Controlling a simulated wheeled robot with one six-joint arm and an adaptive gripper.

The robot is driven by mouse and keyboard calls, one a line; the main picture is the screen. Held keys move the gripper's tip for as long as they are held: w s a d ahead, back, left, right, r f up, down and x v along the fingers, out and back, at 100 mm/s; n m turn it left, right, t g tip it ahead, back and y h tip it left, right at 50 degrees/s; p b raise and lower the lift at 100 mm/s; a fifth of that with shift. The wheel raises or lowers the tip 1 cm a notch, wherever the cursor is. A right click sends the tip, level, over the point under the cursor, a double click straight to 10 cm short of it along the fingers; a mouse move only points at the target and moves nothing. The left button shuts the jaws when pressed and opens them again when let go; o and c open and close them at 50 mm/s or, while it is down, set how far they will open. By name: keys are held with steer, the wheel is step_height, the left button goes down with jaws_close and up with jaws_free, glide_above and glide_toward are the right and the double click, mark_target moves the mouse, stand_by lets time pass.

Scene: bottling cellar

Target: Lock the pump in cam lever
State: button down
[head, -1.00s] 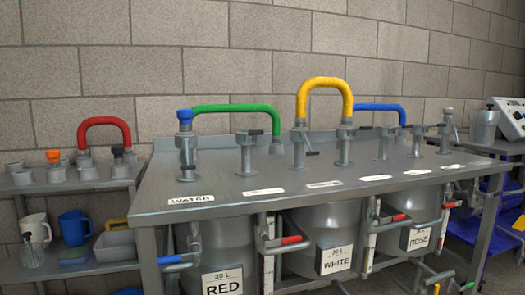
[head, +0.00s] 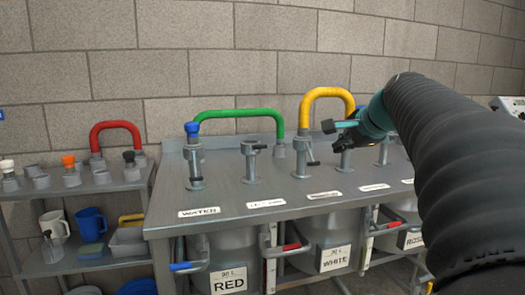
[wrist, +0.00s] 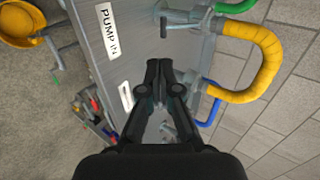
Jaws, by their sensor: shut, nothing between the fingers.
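The PUMP IN label (wrist: 108,28) lies on the bench top in the wrist view. In line with it stands a grey port (wrist: 188,20) where one end of the yellow hose sits. Its cam lever (wrist: 163,27) has a dark tip and sticks out sideways from the port. In the head view I take this to be the lever (head: 313,163) at the yellow hose's left end, pointing right. My gripper (head: 330,126) is shut and empty, above the bench. In the wrist view its fingertips (wrist: 160,63) are below the lever in the picture, apart from it.
The yellow hose (head: 328,93) arches close to my gripper. The green hose (head: 238,111) and WATER port (head: 193,165) stand to the left. Kegs labelled RED (head: 230,280) and WHITE (head: 335,259) sit under the bench. A side shelf (head: 100,187) holds fittings and jugs.

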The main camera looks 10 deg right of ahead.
mark_target(314, 163)
steer(key=x, duration=1.4)
steer(key=shift+w+d+r, duration=0.1)
steer(key=shift+d+r, duration=0.15)
